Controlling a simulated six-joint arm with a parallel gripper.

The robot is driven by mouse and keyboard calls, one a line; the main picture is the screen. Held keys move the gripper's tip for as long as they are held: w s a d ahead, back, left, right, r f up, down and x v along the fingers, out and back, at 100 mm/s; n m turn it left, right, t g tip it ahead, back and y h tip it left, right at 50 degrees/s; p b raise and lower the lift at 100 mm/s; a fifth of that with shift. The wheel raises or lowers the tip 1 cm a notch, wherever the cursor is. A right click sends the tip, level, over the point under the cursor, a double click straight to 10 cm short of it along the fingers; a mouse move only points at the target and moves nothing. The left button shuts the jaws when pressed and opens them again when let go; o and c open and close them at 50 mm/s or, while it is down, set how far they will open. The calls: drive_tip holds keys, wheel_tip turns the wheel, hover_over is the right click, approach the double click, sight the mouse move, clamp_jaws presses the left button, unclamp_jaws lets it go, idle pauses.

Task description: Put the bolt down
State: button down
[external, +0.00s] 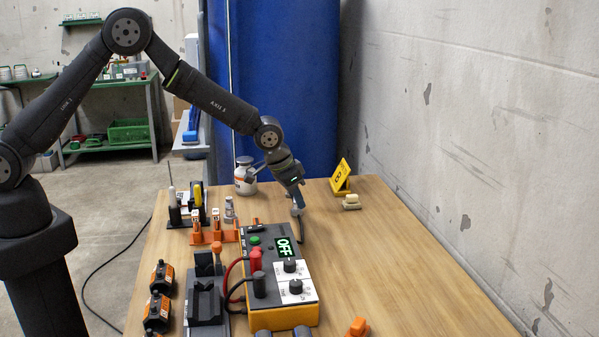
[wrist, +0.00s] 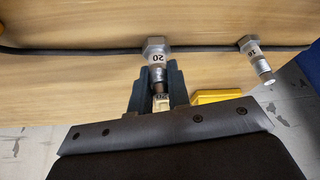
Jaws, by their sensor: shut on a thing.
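My gripper (external: 298,207) is above the table, just behind the yellow control box. In the wrist view its two dark fingers (wrist: 158,88) are shut around the shank of a silver bolt (wrist: 155,48) with a hex head and a label reading 20. In the external view the held bolt is too small to make out clearly. Another silver bolt (wrist: 256,62), labelled 16, shows to the right in the wrist view, apart from my fingers. A silver bolt-like piece (external: 229,208) stands near the orange holders in the external view.
The control box (external: 278,285) shows OFF. Orange holders (external: 217,234) with white labels stand left of it. A yellow sign (external: 341,176) and a beige block (external: 351,202) stand at the back right.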

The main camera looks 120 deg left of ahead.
drive_tip(key=shift+f, duration=0.1)
drive_tip(key=c, duration=1.4)
unclamp_jaws()
drive_tip(key=shift+o, duration=0.2)
drive_tip(key=shift+d+r, duration=0.1)
drive_tip(key=shift+r, duration=0.45)
drive_tip(key=v, duration=1.1)
